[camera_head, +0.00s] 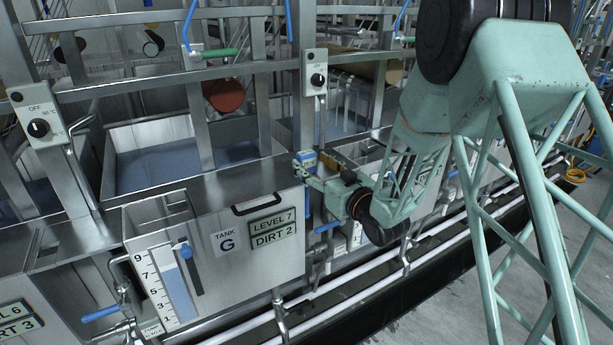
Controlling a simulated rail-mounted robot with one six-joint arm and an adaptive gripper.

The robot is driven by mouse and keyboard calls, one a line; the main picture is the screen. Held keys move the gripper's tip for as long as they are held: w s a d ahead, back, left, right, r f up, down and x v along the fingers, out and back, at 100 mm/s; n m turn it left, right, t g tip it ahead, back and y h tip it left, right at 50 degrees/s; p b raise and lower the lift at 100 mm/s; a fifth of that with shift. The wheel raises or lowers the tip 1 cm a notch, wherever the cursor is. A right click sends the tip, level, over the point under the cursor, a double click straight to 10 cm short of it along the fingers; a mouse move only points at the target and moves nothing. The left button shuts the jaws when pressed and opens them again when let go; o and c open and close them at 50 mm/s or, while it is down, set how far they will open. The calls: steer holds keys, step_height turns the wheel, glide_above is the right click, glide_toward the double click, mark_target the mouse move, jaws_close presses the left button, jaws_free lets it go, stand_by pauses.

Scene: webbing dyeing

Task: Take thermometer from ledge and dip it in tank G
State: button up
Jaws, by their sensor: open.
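Tank G (258,183) is at centre left, an open metal tank with a "TANK G" label and a level gauge on its front wall. Bluish liquid (160,163) shows inside the open basin behind that wall. A small blue and yellow device (306,158), which looks like the thermometer, is at the metal ledge by the tank's right end. My gripper (302,172) is open and right at this device, its fingers small and partly merged with it. I cannot tell whether they touch it. The device's lower part is hidden.
Metal uprights and rails rise behind the tank, with a control box (314,72) above the ledge and another (38,116) at left. Blue-handled valves and white pipes run along the front. Grey floor (440,290) is open at lower right.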

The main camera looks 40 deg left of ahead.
mark_target(310, 159)
steer(key=shift+r+b+x, duration=0.2)
steer(key=shift+b+x, duration=0.1)
steer(key=shift+x, duration=1.65)
steer(key=c, duration=1.2)
steer(key=shift+c, duration=0.2)
steer(key=shift+r, duration=0.1)
step_height(310, 159, up, 28)
steer(key=p, duration=0.5)
steer(key=shift+w, duration=0.1)
